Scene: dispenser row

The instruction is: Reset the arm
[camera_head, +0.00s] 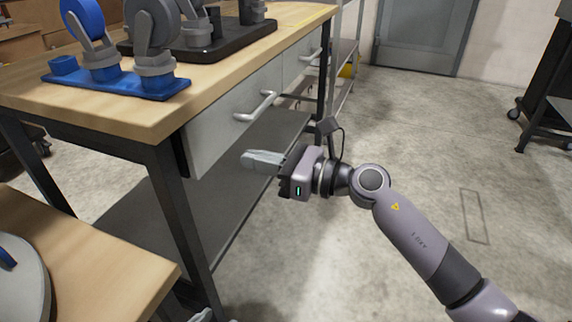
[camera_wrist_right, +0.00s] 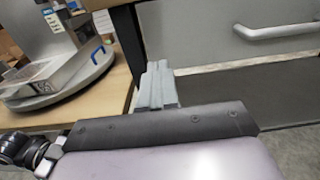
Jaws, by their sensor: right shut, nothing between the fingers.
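My right gripper (camera_head: 247,160) is in front of the workbench's drawers, in the middle of the head view. Its grey fingers are shut together with nothing between them and point left toward the bench. My right arm reaches in from the lower right, over bare floor. In the right wrist view the shut fingers (camera_wrist_right: 157,80) show at the centre, with a bench leg behind them and a drawer handle (camera_wrist_right: 278,30) to the right. I cannot make out my left gripper in either view.
The workbench (camera_head: 140,118) carries blue and grey tape dispensers (camera_head: 155,40) and a black base (camera_head: 240,38). Its drawer handle (camera_head: 256,106) sticks out near my right gripper. A lower table (camera_head: 85,260) with a round grey plate (camera_head: 22,285) is at lower left.

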